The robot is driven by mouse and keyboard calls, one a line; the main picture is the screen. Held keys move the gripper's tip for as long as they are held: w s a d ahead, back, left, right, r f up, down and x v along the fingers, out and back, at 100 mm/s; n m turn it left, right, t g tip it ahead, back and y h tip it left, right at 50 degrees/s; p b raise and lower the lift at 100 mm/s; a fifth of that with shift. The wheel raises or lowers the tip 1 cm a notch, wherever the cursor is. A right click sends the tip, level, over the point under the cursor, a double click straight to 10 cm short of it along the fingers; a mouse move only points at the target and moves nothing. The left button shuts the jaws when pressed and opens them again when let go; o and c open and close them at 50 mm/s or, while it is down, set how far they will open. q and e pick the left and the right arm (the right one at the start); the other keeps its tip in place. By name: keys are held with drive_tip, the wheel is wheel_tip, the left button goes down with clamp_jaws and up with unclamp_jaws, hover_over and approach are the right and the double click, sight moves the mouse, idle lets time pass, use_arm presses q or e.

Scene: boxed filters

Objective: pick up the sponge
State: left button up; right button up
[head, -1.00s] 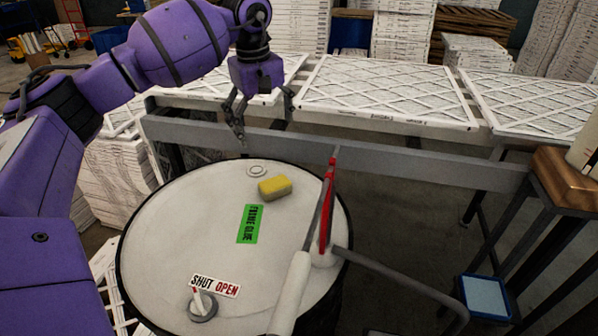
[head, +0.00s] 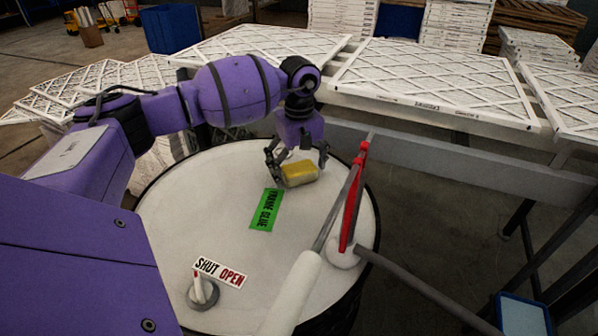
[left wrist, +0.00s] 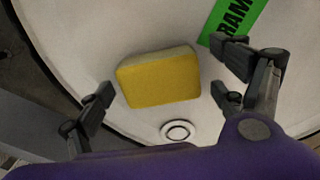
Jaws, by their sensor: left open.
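The yellow sponge (head: 299,174) lies on the white drum lid (head: 190,215), near the lid's far edge. My left gripper (head: 297,172) is low over the sponge, with its fingers apart on either side of it. In the left wrist view the sponge (left wrist: 160,80) sits ahead of and between the open fingers of the left gripper (left wrist: 160,97). A gap shows between the sponge and the fingers on both sides there. My right gripper is not in view.
A green label (head: 265,210) lies beside the sponge. A red and grey pump lever (head: 353,195) rises just right of it. A valve knob (head: 203,291) is at the lid's front. A grey rail (head: 440,165) and framed filters (head: 435,80) are behind.

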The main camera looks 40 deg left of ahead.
sight(299, 168)
use_arm(q)
drive_tip(key=c, duration=1.1)
drive_tip(key=shift+r, duration=0.55)
wheel_tip(299, 168, up, 2)
drive_tip(key=shift+s+r, duration=0.1)
drive_tip(key=shift+r, duration=0.15)
drive_tip(key=s+d+r+b, duration=0.1)
drive_tip(key=s+d+r, duration=0.7)
drive_tip(key=s, duration=0.3)
drive_tip(key=shift+d+r, duration=0.2)
drive_tip(key=shift+r, duration=0.45)
